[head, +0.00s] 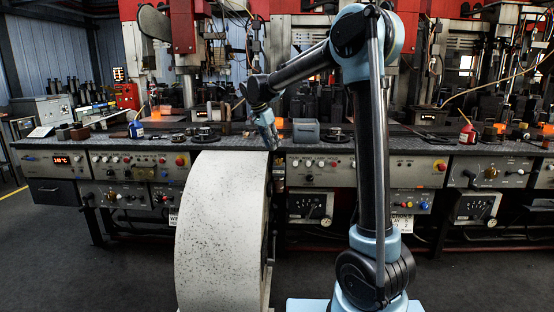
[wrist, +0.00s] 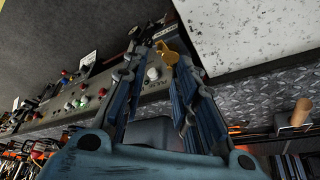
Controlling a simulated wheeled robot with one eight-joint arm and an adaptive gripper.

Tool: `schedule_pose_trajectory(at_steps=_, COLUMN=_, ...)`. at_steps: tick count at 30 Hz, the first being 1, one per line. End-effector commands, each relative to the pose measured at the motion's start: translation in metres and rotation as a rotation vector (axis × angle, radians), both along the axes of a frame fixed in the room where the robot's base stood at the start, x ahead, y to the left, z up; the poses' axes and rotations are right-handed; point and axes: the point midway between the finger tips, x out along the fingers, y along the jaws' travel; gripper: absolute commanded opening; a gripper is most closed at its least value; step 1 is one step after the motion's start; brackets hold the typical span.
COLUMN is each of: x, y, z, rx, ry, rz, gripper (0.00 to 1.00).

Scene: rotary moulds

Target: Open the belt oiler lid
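A small brass-coloured part (wrist: 167,52), perhaps the oiler, shows at the tip of my gripper in the wrist view, close to the right finger. I cannot tell whether the finger touches it, nor whether it has a lid or how a lid stands. My gripper (wrist: 156,62) is open, its two blue-grey fingers apart. In the head view my gripper (head: 279,176) points down beside the right edge of the big white speckled belt wheel (head: 222,225). The brass part cannot be made out in the head view.
The speckled belt surface (wrist: 245,30) fills the top right of the wrist view. A long bench (head: 350,147) with control panels (head: 130,163) stands behind the wheel, with presses above it. A wooden-handled thing (wrist: 300,112) is at the right of the wrist view. Dark floor (head: 100,255) lies open at left.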

Motion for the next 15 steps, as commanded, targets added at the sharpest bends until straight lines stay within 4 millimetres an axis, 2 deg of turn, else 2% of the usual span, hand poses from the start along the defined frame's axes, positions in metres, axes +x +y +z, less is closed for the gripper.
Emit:
schedule_pose_trajectory(at_steps=9, x=0.015, y=-0.015, z=-0.050, rx=0.001, ry=-0.001, rz=-0.001, gripper=0.27)
schedule_pose_trajectory(at_steps=15, x=0.020, y=-0.020, z=-0.068, rx=0.001, ry=-0.001, rz=0.000, gripper=0.27)
